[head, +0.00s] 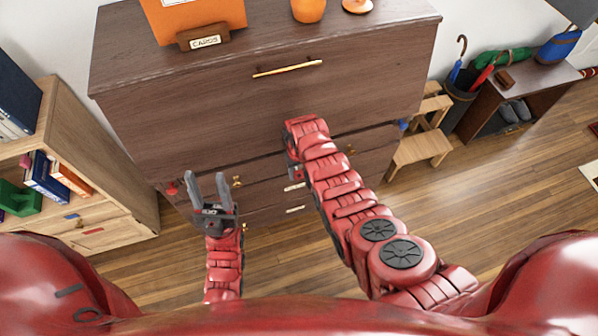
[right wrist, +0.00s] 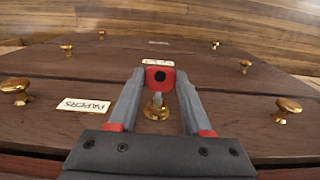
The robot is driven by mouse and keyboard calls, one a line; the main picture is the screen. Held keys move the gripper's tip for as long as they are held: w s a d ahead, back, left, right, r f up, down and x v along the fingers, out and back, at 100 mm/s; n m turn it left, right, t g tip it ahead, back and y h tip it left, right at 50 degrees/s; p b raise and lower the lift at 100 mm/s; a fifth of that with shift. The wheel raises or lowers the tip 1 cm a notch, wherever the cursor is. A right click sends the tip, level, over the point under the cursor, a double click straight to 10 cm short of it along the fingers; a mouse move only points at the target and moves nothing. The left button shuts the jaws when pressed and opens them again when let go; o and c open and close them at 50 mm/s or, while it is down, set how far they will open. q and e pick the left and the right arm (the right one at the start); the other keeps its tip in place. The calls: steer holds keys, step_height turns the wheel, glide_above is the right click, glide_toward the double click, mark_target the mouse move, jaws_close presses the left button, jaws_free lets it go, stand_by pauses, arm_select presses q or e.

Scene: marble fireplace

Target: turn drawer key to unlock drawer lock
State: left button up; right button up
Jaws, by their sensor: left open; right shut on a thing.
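In the right wrist view my right gripper (right wrist: 160,76) is shut on a red key (right wrist: 159,79) with a dark hole in its head. A brass fitting (right wrist: 157,109) shows between the fingers, close to the key; I cannot tell whether the key is seated in a lock. The dark wooden chest of drawers (head: 190,120) fills the middle of the head view. There my right arm reaches its drawer fronts, and the wrist hides most of the right gripper and the key. My left gripper (head: 205,180) is open and empty in front of the chest's left side.
Brass knobs (right wrist: 288,106) and a PAPERS label (right wrist: 83,104) are on the drawer fronts. A bookshelf (head: 110,185) stands left, a step stool (head: 420,148) and bench (head: 490,90) right. Floor between is clear.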

jaws_close()
steer(key=shift+a+f+h, duration=0.15)
steer(key=shift+a+h, duration=0.05)
steer(key=shift+h, duration=0.2)
steer(key=shift+a+t+h+b, duration=0.1)
steer(key=shift+t+h+b, duration=0.3)
steer(key=shift+h+b, duration=1)
steer(key=shift+b, duration=0.5)
steer(key=shift+a+f+t+h+b, duration=0.1)
steer(key=shift+t+h+b, duration=0.4)
steer(key=shift+h+b, duration=0.9)
steer(key=shift+y+b, duration=0.3)
steer(key=shift+b, duration=0.2)
